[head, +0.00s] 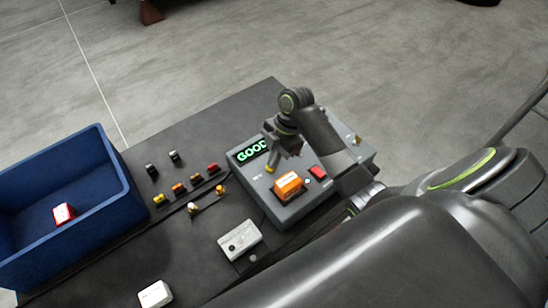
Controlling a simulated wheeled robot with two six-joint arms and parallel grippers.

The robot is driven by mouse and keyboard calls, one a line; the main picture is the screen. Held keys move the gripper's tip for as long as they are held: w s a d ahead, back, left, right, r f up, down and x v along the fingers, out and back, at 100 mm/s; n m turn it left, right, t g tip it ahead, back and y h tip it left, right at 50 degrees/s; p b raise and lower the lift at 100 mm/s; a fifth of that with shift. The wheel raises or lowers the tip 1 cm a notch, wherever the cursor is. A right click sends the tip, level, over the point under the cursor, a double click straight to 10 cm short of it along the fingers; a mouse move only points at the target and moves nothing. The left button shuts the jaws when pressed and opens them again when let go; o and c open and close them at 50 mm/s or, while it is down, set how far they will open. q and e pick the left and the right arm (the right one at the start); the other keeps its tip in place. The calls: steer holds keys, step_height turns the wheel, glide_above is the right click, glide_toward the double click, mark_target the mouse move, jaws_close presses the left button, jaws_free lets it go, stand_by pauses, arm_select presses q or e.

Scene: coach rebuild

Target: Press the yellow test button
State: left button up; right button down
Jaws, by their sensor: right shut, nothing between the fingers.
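The grey tester box (285,205) stands on the dark table, with a lit green display (250,151) reading "GOOD". A small yellow button (269,169) shows on its top, just below the display. My right gripper (273,161) is shut and empty, pointing down with its tips right at the yellow button. I cannot tell whether they touch it. An orange block (288,186) with a pale label sits on the tester's top. A red part (318,172) is beside it. My right arm hides the tester's right side. My left gripper is out of view.
A blue bin (122,190) at the left holds a red and white block (63,213). Several small coloured parts (179,189) stand in a row between bin and tester. A light grey box (240,240) and a white block (155,294) lie in front.

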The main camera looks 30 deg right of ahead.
step_height(320, 180, up, 2)
steer(key=shift+d+r+p, duration=0.1)
steer(key=shift+r+p, duration=0.1)
steer(key=shift+p, duration=0.3)
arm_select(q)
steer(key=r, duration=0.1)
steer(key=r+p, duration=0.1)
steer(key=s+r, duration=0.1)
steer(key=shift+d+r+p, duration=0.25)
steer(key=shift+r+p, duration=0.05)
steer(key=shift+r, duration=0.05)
arm_select(e)
steer(key=v, duration=1)
steer(key=shift+s, duration=0.15)
steer(key=shift+d, duration=0.1)
